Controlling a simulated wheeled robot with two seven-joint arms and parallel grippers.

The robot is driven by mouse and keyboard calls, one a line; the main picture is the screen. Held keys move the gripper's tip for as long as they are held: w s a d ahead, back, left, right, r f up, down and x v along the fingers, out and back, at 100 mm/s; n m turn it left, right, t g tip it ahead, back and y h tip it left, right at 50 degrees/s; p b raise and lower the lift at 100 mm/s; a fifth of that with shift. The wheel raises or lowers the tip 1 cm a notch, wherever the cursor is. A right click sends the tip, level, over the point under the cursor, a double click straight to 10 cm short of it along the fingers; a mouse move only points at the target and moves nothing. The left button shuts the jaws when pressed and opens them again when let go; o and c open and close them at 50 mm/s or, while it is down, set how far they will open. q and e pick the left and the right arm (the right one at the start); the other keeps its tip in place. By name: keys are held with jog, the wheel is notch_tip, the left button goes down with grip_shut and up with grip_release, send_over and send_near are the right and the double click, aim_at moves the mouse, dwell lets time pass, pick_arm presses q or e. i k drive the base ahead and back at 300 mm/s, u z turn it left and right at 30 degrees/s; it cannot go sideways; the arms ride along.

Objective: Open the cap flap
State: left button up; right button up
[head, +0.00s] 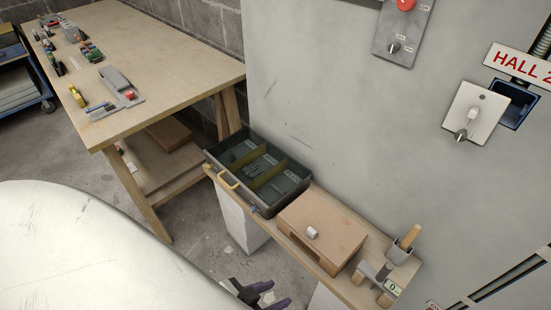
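I cannot tell for certain which part is the cap flap. A pale square plate (475,112) with a small light knob and a dark lever is on the grey wall at the right, beside a dark blue open-fronted box (513,104). A brown wooden box (322,232) with a small whitish knob (312,232) on it stands on the narrow wooden shelf. My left gripper (262,294) shows at the bottom edge, its dark purplish fingers apart and empty, below and in front of the shelf. It touches neither the plate nor the wooden box. My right gripper is out of view.
A dark divided tray (217,162) with a yellow handle stands at the shelf's left end. A wooden tool holder (405,248) is at its right end. A control panel (404,30) with a red button is above. A workbench (170,58) with tools stands at the upper left.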

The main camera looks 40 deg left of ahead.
aim_at(336, 236)
jog(key=u, duration=0.5)
jog(key=k, duration=1)
jog(key=u, duration=1.15)
jog(key=i, duration=0.75)
jog(key=z, duration=0.75)
jog(key=i, duration=0.6)
jog(key=z, duration=0.65)
